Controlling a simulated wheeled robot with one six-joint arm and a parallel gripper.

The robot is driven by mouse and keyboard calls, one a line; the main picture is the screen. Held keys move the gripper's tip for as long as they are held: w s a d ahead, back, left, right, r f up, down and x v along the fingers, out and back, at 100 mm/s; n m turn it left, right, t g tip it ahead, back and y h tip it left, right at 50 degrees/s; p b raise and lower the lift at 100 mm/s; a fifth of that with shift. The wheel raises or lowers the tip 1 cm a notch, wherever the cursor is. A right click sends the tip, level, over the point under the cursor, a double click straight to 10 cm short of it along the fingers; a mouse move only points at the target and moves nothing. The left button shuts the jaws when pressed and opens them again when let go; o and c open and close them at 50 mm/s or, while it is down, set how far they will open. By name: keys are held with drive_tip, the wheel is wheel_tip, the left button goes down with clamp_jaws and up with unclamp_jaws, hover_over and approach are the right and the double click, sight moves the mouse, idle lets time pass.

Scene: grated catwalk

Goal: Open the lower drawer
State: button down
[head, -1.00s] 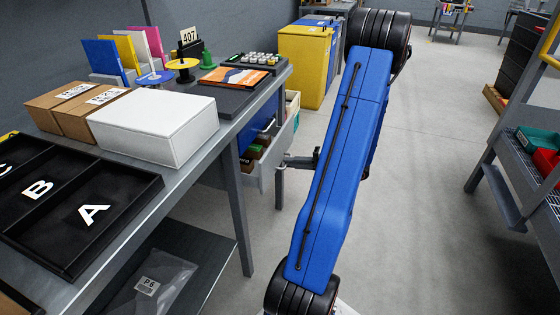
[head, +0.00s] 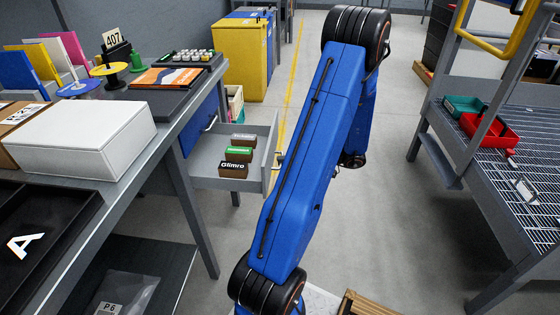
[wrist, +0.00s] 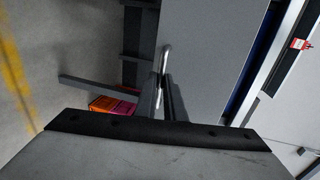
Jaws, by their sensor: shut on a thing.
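The lower drawer (head: 212,183) is a pale grey box standing well out from under the bench, below a blue drawer front (head: 205,118) with its own handle. Three small labelled boxes (head: 237,155) lie inside it. My gripper (wrist: 164,88) is shut on the drawer's bar handle (wrist: 165,58) in the wrist view, with the grey drawer front (wrist: 205,55) just beyond the fingers. In the head view my blue arm hides most of the gripper and part of the drawer front.
The bench (head: 150,180) at left carries a white box (head: 85,138), a black tray (head: 60,215) and several small items. A yellow cabinet (head: 240,50) stands behind. A grated bench (head: 500,150) with bins is at right. The floor between is open.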

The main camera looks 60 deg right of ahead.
idle(0.3)
drive_tip(key=c, duration=1.8)
unclamp_jaws()
drive_tip(key=shift+c, duration=0.2)
drive_tip(key=shift+s, duration=0.1)
drive_tip(key=v, duration=1.7)
drive_tip(key=shift+s+d, duration=0.1)
drive_tip(key=shift+s, duration=0.1)
